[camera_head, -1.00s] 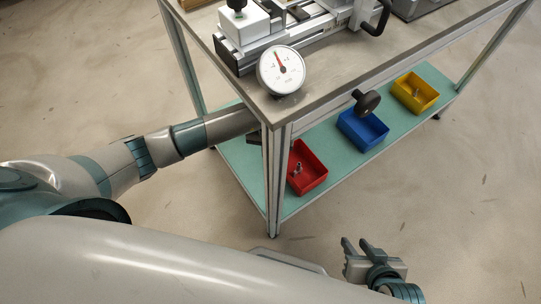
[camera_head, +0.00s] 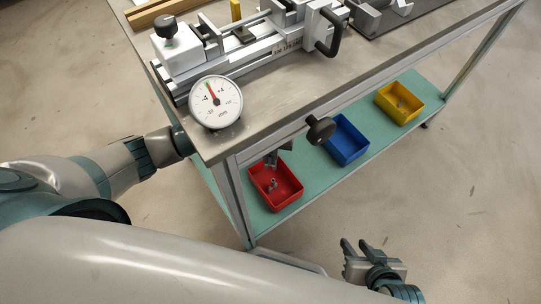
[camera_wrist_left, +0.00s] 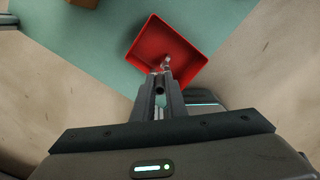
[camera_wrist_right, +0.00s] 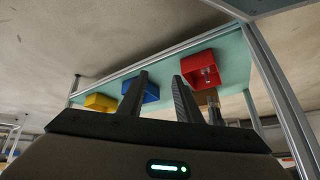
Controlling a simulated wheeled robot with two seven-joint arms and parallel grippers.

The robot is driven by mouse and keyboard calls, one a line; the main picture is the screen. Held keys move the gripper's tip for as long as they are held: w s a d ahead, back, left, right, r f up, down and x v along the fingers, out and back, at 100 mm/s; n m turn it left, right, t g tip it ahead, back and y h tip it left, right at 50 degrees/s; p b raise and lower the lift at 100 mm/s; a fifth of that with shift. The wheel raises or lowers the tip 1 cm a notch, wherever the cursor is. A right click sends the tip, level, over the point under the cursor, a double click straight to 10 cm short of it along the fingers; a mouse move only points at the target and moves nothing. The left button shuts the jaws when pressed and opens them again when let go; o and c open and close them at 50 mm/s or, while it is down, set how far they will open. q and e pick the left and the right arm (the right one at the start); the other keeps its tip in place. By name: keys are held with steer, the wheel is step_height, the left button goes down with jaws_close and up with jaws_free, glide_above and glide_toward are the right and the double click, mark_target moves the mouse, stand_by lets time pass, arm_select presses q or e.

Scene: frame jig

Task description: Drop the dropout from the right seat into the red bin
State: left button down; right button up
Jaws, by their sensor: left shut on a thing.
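The red bin (camera_head: 290,200) stands on the lower shelf, nearest the table's front left leg. A small metal piece (camera_head: 273,184) shows in it. My left gripper (camera_head: 271,160) reaches in under the tabletop and points down above the bin. In the left wrist view its fingers (camera_wrist_left: 160,84) are closed on a small dark part, seemingly the dropout (camera_wrist_left: 160,89), mostly hidden between them. The red bin (camera_wrist_left: 193,72) lies beyond the fingertips, with a metal piece (camera_wrist_left: 166,62) there. My right gripper (camera_head: 357,250) is open and empty, out in front of the table.
A blue bin (camera_head: 346,153) and a yellow bin (camera_head: 417,112) stand farther right on the green shelf (camera_head: 310,180). The tabletop above carries a clamp jig (camera_head: 255,55) and a dial gauge (camera_head: 216,103). A black knob (camera_head: 320,129) sticks out at the front.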

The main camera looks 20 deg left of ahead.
mark_target(270, 165)
arm_select(q)
steer(key=shift+f, duration=0.1)
